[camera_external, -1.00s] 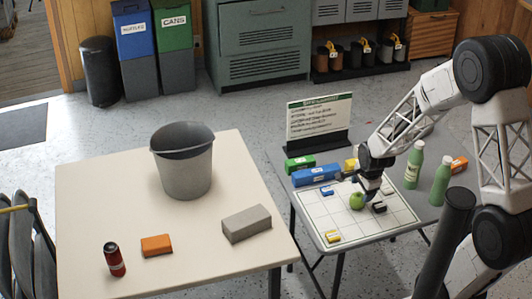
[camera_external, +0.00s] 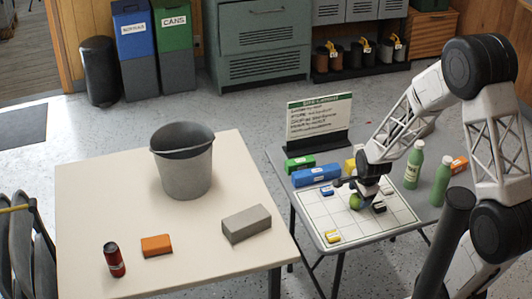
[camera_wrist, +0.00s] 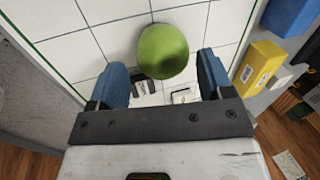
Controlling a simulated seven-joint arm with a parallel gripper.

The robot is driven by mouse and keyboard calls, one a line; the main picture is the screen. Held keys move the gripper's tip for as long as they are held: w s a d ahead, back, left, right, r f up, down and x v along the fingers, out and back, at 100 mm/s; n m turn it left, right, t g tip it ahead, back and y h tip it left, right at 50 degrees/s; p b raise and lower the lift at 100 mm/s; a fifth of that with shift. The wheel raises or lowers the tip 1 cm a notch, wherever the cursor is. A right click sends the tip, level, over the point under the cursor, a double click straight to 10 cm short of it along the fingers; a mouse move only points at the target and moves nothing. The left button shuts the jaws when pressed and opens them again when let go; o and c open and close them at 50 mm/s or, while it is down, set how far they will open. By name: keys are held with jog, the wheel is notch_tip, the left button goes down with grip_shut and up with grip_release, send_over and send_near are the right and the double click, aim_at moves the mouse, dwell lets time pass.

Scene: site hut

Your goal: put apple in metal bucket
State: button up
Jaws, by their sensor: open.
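The green apple (camera_external: 355,201) sits on the white gridded sheet on the right-hand grey table. The apple also shows in the wrist view (camera_wrist: 163,51), near the top centre, just ahead of the fingertips and between their lines. My gripper (camera_external: 362,193) is low over the sheet at the apple and partly covers it. In the wrist view my gripper (camera_wrist: 162,72) has its two blue fingers apart, with nothing clearly held. The grey metal bucket (camera_external: 185,172) stands upright on the cream table to the left. Its inside bottom is hidden.
Blue (camera_external: 316,175), green (camera_external: 300,163) and yellow blocks lie behind the apple, near a sign (camera_external: 318,120). Two green bottles (camera_external: 414,164) stand right. A grey block (camera_external: 246,223), orange block (camera_external: 156,245) and red can (camera_external: 114,260) are on the cream table. A gap separates the tables.

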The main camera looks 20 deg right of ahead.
aim_at(358, 197)
jog(key=shift+x, duration=2.05)
jog(key=shift+c, duration=0.2)
jog(key=c, duration=0.8)
jog(key=shift+r, duration=0.1)
jog(key=shift+w+r, duration=0.1)
jog(key=shift+r, duration=0.65)
jog(key=shift+w+v, duration=0.25)
jog(key=shift+v, duration=0.8)
jog(key=s, duration=1)
jog(key=s+r, duration=0.1)
jog(key=s, duration=0.5)
jog(key=shift+r, duration=0.1)
